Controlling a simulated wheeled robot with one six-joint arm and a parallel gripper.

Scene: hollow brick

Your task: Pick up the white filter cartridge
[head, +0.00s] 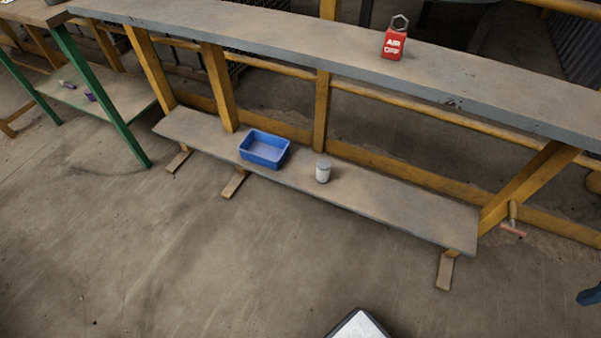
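The white filter cartridge (323,174) looks like a small upright white cylinder with a grey top. It stands on the low grey plank shelf (400,203), near the middle, to the right of a blue tray. Nothing touches it, and its front side is in plain sight. My gripper cannot be made out in the head view.
The blue tray (265,137) sits left of the cartridge. The upper bench (250,30) overhangs behind, bearing a red "AIR OFF" tag (394,45). Yellow posts (321,110) support it. A red-headed tool (513,228) leans at right. Floor (200,260) in front is mostly clear.

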